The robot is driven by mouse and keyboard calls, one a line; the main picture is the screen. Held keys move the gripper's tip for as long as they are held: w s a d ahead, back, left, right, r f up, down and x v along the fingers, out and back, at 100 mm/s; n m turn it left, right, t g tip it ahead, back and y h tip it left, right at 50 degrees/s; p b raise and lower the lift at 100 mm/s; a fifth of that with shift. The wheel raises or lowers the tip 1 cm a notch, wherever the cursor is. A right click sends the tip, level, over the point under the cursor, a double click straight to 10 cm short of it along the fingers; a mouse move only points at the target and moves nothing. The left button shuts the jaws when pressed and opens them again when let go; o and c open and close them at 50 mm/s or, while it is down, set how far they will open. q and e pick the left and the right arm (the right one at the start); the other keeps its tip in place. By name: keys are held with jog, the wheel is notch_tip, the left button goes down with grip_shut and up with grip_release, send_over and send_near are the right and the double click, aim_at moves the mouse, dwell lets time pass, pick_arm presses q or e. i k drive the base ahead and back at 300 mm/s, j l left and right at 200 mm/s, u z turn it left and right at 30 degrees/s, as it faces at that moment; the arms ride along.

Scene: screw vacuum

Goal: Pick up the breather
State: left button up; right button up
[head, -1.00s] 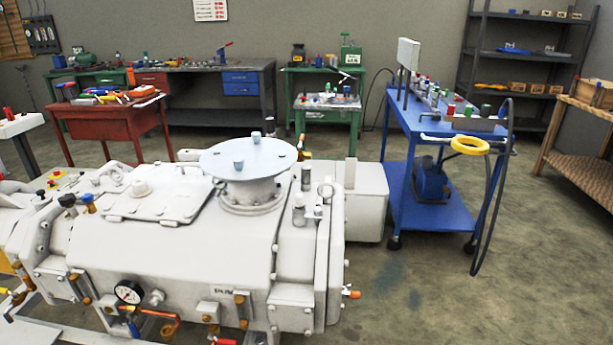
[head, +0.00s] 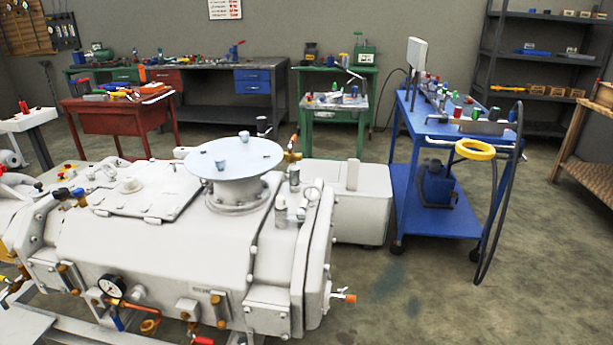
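A large white screw vacuum pump (head: 170,255) fills the lower left of the head view. Small upright grey fittings stand right of the flange, one (head: 294,176) near the plate and one (head: 281,212) closer to me. I cannot tell which part, if any, is the breather. Neither of my grippers is in view.
A blue cart (head: 440,190) with a yellow ring (head: 475,149) and a hanging black hose stands right of the pump. A red table (head: 118,110), a green table (head: 340,112) and a dark workbench (head: 215,85) stand behind. The floor (head: 400,300) at the lower right is clear.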

aim_at(294, 170)
jog(key=i+l+u, duration=0.1)
jog(key=l, duration=0.3)
jog(key=l+u, duration=0.1)
jog(key=l, duration=0.3)
jog(key=i+l+u, duration=0.15)
jog(key=l, duration=0.2)
jog(key=i+l+u, duration=0.15)
jog(key=l, duration=0.25)
jog(key=i+l+u, duration=0.2)
jog(key=l, duration=0.15)
jog(key=l+u, duration=0.15)
jog(key=l, duration=0.2)
jog(key=i+l+u, duration=0.15)
jog(key=l, duration=0.2)
jog(key=i+l+u, duration=0.25)
jog(key=i+l, duration=0.15)
jog(key=l, duration=0.35)
jog(key=i+l+u, duration=0.15)
jog(key=l, duration=0.2)
jog(key=i+l+u, duration=0.15)
jog(key=l, duration=0.25)
jog(key=l+u, duration=0.15)
jog(key=l, duration=0.25)
jog(key=i, duration=0.05)
